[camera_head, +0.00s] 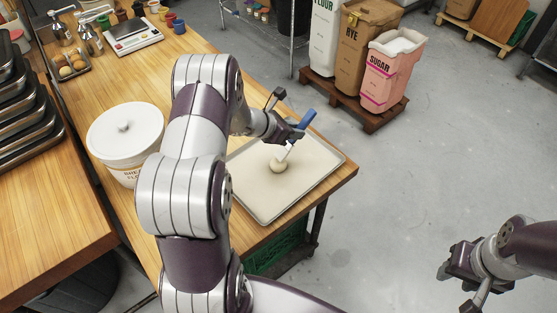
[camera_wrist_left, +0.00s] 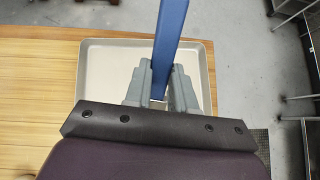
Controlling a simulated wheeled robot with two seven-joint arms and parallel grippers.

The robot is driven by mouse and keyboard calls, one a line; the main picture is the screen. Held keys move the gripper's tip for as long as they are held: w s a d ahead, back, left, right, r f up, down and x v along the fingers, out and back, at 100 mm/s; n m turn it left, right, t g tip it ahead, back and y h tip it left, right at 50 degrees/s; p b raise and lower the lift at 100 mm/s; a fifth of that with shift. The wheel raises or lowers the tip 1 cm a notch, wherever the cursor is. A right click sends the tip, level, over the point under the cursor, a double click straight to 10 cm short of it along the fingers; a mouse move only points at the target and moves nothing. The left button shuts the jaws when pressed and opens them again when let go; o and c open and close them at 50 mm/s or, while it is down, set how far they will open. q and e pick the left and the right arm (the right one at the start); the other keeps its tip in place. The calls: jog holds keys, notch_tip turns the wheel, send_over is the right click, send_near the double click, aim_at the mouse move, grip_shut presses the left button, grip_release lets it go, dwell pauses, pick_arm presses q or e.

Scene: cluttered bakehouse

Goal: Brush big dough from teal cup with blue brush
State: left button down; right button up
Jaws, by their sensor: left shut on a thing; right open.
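My left gripper (camera_head: 294,130) is shut on the blue brush (camera_head: 306,119) above the baking tray. Its blue handle also stands between the fingers in the left wrist view (camera_wrist_left: 171,35). The dough is hidden in the wrist view. Small coloured cups (camera_head: 160,14) stand at the table's back, too small to pick out a teal one surely. My right gripper (camera_head: 462,272) is open, away from the table.
The baking tray (camera_head: 247,202) lies near the wooden table's right corner. A white lidded tub (camera_head: 124,130) stands left of my left arm. A scale (camera_head: 134,38) and spray bottles (camera_head: 90,38) are further back. Flour and sugar sacks (camera_head: 390,65) stand on a floor pallet.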

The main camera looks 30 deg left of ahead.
pick_arm(q)
jog(key=shift+f+b, duration=0.3)
jog(key=shift+b, duration=0.1)
dwell(0.8)
jog(key=shift+d, duration=0.1)
